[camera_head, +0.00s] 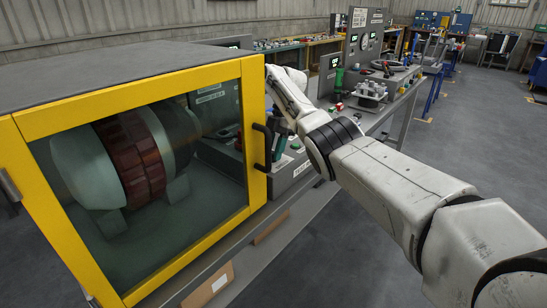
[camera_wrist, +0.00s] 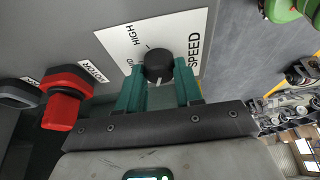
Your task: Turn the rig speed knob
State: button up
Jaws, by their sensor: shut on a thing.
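The rig speed knob (camera_wrist: 158,62) is black and round with a pale pointer line. It sits on a white plate (camera_wrist: 185,27) lettered SPEED and HIGH in the wrist view. My gripper (camera_wrist: 159,76) has its two teal fingers on either side of the knob, shut on it. In the head view my gripper (camera_head: 280,146) is at the control panel beside the yellow-framed enclosure, and the knob is hidden there.
A red MOTOR knob (camera_wrist: 64,95) and a dark knob (camera_wrist: 19,93) are left of my gripper in the wrist view. The yellow-framed enclosure (camera_head: 254,100) with a black door handle (camera_head: 263,148) stands close to my arm. Open floor (camera_head: 480,110) lies to the right.

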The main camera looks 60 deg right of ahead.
dwell(0.5)
jog(key=o, duration=1)
jog(key=shift+o, duration=0.2)
jog(key=shift+r, duration=0.1)
